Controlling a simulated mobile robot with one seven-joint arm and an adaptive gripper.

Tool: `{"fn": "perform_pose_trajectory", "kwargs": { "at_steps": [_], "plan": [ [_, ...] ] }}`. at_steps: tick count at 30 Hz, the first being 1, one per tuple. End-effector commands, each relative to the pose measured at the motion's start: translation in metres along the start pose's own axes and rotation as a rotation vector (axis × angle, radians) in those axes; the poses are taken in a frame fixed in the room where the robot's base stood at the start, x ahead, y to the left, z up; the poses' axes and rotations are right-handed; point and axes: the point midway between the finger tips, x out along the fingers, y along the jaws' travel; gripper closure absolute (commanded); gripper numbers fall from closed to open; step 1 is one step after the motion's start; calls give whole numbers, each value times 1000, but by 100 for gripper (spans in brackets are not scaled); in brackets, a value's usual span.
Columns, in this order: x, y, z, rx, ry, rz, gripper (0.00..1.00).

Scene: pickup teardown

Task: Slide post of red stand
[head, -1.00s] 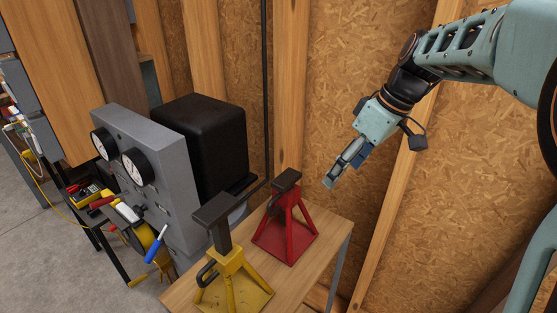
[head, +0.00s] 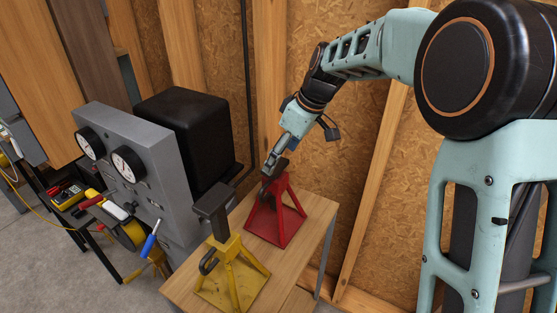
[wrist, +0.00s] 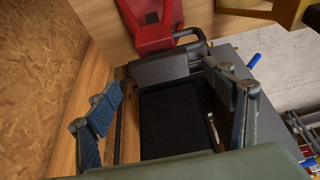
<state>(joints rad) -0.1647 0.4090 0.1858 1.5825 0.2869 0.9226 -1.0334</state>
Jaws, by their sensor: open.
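The red stand (head: 277,220) stands upright on the wooden table, at its back. Its dark post (head: 282,166) is low, and its top is partly hidden by my gripper (head: 268,178) in the head view. In the wrist view the red body (wrist: 152,22) is at the top and the dark post head (wrist: 160,68) lies below it. My gripper (wrist: 168,95) is open, with one finger on each side of the post head in the picture. I cannot tell whether a finger touches it. A dark bent handle (wrist: 195,38) shows beside the red body.
A yellow stand (head: 235,275) with its dark post raised is nearer on the same wooden table (head: 318,215). A grey gauge panel (head: 155,175) and a black box (head: 190,135) stand to the left. The wood-panelled wall is close behind the table.

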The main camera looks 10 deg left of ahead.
Motion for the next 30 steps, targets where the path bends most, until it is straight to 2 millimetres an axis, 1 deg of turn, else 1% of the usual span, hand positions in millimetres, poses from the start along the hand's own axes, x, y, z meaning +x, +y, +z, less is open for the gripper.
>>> {"fn": "perform_pose_trajectory", "kwargs": {
  "at_steps": [1,6,16,30],
  "plan": [
    [8,-1,0,0,-1,-3,25],
    [21,0,0,1,0,-1,25],
    [24,0,0,0,0,0,26],
    [24,0,0,0,0,0,78]
  ]
}}
